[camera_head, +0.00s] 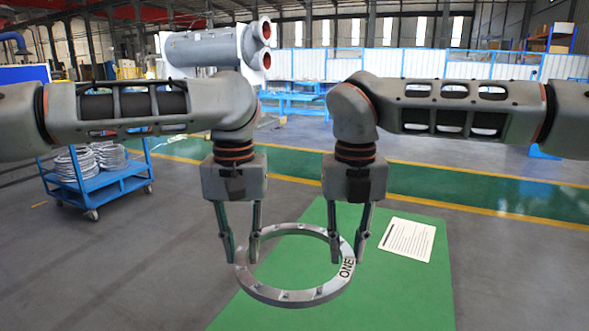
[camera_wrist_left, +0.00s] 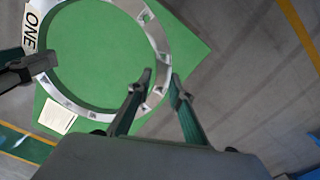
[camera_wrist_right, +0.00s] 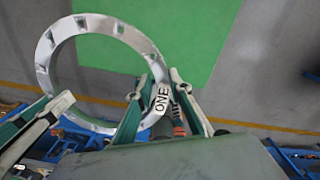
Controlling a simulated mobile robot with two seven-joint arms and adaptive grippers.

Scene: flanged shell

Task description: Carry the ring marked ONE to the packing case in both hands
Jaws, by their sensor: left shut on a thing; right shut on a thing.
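The ring marked ONE (camera_head: 290,297) is a grey metal flange with several holes, held roughly level in the air above the green mat. Its ONE label is on the right side, near my right gripper. My left gripper (camera_head: 245,257) is shut on the ring's left rim. My right gripper (camera_head: 346,257) is shut on its right rim beside the label. In the left wrist view the ring (camera_wrist_left: 66,99) lies across my left fingers (camera_wrist_left: 160,85). In the right wrist view the ring (camera_wrist_right: 47,62) runs between my right fingers (camera_wrist_right: 160,85). I cannot make out the packing case.
The green mat (camera_head: 400,290) lies on the grey floor with a printed sheet (camera_head: 407,240) on it. A blue cart (camera_head: 98,180) with coiled cable stands at left. A large grey flanged shell (camera_head: 215,47) is behind. Open floor lies to the right.

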